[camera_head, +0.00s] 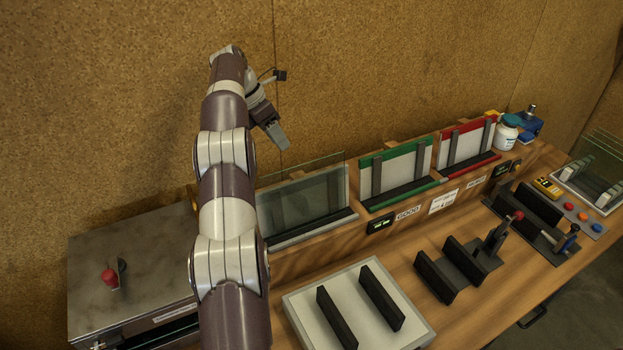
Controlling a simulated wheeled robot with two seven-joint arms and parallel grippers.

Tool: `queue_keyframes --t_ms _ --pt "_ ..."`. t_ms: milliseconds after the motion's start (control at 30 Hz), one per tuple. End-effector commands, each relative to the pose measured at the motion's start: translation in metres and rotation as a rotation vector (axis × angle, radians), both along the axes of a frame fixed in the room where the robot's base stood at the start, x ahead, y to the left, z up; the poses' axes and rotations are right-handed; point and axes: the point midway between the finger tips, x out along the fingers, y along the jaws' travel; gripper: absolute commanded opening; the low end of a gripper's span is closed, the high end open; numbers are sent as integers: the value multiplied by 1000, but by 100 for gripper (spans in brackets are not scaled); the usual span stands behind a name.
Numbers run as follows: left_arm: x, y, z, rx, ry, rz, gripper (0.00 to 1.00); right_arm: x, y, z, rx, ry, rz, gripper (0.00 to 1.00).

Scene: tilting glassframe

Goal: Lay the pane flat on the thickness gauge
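A clear glass pane (300,197) stands upright in the leftmost rack, behind and to the right of my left arm. It leans against the back, and my arm covers its left edge. I cannot tell for sure which fixture is the thickness gauge; a pale plate with two black bars (309,307) lies flat at the front, with no pane on it. My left gripper (279,138) is raised above and behind the pane, near the wall, and appears empty. Its fingers overlap, so their opening is unclear. My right gripper is not in view.
A green-framed rack (398,143) and a red-framed rack (462,133) stand right of the pane. Black fixtures (437,277) sit on the wooden bench. More glass stands in a rack (571,187) at far right. A grey box (143,265) with a red knob is at left.

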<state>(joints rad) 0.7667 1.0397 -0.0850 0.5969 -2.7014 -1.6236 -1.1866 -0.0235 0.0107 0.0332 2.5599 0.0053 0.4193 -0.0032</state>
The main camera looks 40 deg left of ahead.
Motion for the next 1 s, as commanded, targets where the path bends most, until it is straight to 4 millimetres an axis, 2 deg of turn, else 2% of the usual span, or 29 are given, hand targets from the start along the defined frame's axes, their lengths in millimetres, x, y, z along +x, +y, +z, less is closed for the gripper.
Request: queue_keyframes --t_ms 67,200,333,533,633,733,900,967,1000 --pt "1 -5 -18 6 12 -10 34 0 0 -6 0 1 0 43" --pt "10 -17 -44 4 12 -10 34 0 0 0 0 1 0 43" --pt "16 -23 -59 6 9 -8 34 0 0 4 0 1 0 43" --pt "29 -39 -79 3 11 -9 34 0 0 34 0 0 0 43" --pt "33 -44 -97 4 9 -6 34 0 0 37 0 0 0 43" --pt "34 -46 -105 6 8 -7 34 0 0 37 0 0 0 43" --pt "35 -46 -107 7 7 -6 34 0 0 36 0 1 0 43" --pt "35 -46 -106 7 7 -6 14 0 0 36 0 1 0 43" --pt "35 -46 -106 7 7 -6 2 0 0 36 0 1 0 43"
